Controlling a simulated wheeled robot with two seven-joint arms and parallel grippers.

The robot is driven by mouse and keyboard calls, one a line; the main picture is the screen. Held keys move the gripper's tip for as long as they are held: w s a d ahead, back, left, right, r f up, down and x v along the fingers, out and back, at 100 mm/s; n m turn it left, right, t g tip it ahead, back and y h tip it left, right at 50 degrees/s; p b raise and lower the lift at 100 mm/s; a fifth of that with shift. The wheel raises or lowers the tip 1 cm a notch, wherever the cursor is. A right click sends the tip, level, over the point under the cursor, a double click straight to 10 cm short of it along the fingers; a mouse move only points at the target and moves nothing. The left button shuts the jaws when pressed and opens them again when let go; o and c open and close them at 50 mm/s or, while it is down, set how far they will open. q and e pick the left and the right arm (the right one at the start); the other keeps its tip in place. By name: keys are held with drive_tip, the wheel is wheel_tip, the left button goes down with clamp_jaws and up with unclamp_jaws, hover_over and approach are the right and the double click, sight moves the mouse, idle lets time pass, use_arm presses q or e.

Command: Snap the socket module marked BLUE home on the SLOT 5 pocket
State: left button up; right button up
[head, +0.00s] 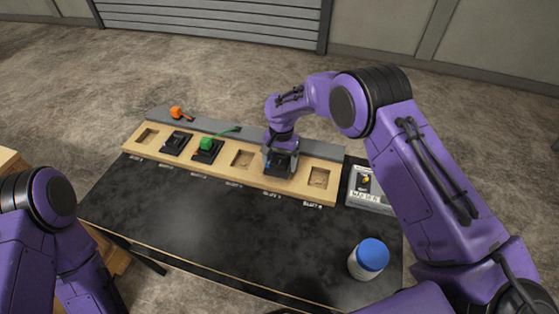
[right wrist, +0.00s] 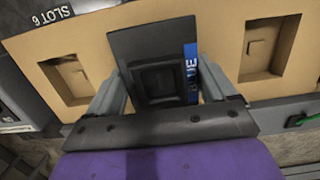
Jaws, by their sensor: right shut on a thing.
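The black socket module marked BLUE (right wrist: 149,45) has a square socket and a blue label along one side. It also shows dark at the board in the head view (head: 278,167). My right gripper (head: 280,159) is shut on it, one finger on each side. The module covers the SLOT 5 pocket, between the empty SLOT 6 pocket (head: 319,178) and another empty pocket (head: 242,159). I cannot tell whether it is fully seated or just above the pocket. My left arm shows at the left, but its gripper is out of view.
The wooden board (head: 214,177) also holds a black module (head: 177,144) and one with a green plug (head: 206,145). An orange plug (head: 177,112) lies behind. A switch box (head: 369,196) and a blue-lidded jar (head: 369,257) stand at the right. The dark front table (head: 190,215) is clear.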

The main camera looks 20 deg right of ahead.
drive_tip(key=shift+s+f, duration=0.1)
drive_tip(key=shift+f, duration=0.4)
idle(0.8)
drive_tip(key=o, duration=1)
drive_tip(key=shift+c, duration=0.2)
drive_tip(key=shift+r+b, duration=0.25)
drive_tip(key=shift+b, duration=0.15)
wheel_tip(320, 180, up, 10)
drive_tip(key=w+b, duration=0.1)
drive_tip(key=b, duration=0.1)
drive_tip(key=shift+w+d, duration=0.2)
drive_tip(key=shift+d, duration=0.05)
drive_tip(key=shift+r, duration=0.1)
